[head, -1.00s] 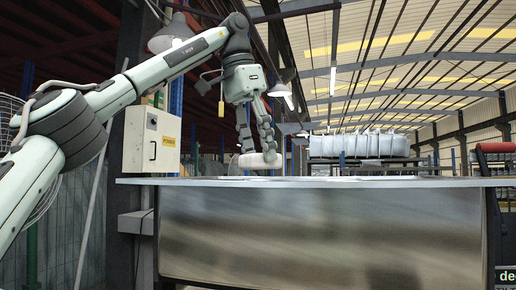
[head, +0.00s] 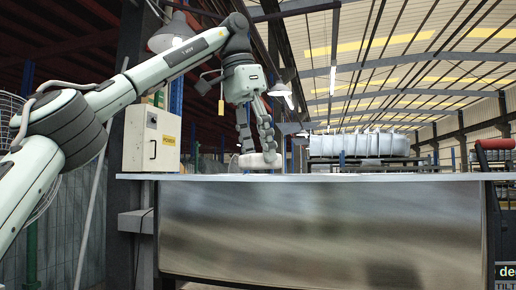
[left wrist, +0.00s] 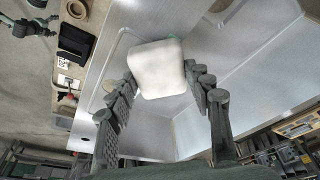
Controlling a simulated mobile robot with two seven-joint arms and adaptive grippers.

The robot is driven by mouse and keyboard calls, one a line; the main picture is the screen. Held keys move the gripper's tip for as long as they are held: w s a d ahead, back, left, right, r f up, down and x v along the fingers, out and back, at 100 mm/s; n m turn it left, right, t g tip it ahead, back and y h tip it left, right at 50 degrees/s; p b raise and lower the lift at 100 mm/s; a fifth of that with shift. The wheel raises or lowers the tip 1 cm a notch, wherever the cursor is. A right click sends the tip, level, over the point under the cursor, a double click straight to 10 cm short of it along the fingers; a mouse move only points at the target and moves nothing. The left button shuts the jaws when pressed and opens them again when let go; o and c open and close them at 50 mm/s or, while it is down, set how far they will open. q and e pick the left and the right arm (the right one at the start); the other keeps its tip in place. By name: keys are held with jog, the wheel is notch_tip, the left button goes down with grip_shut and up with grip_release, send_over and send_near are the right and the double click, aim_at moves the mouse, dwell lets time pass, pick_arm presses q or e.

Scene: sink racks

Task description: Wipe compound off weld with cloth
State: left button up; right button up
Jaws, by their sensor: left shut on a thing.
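My left gripper (head: 258,152) is shut on a thick white cloth (head: 259,161), held low over the far part of the metal worktop (head: 400,179). In the left wrist view the cloth (left wrist: 157,68) is a pale, rounded block between the two dark fingers of my left gripper (left wrist: 159,88). Below it are the grey sheet-metal faces of the sink (left wrist: 240,90), with seam lines between them. I cannot tell whether the cloth touches the metal. No compound can be made out on a weld; the cloth covers part of the metal. My right gripper is not clearly in view.
In the left wrist view, a brown tape roll (left wrist: 77,9) and a black tray (left wrist: 77,43) lie at upper left. The worktop's right part looks mostly clear.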

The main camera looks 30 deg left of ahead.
pick_arm(q)
jog(key=shift+f+b, duration=0.4)
jog(key=shift+f, duration=0.05)
jog(key=shift+a+r, duration=0.1)
jog(key=shift+a, duration=0.05)
jog(key=shift+s+a+r+p, duration=0.1)
jog(key=shift+s+a+p, duration=0.15)
jog(key=shift+a, duration=0.4)
jog(key=shift+s+a+p, duration=0.15)
jog(key=shift+a+p, duration=0.2)
jog(key=shift+a, duration=0.3)
jog(key=shift+s+a, duration=0.2)
jog(key=shift+a, duration=0.55)
jog(key=shift+w+d+f, duration=0.2)
jog(key=shift+d, duration=0.45)
jog(key=shift+w+d+f, duration=0.15)
jog(key=shift+d, duration=0.5)
jog(key=shift+w+d+b, duration=0.2)
jog(key=shift+d+b, duration=0.5)
jog(key=shift+d, duration=0.2)
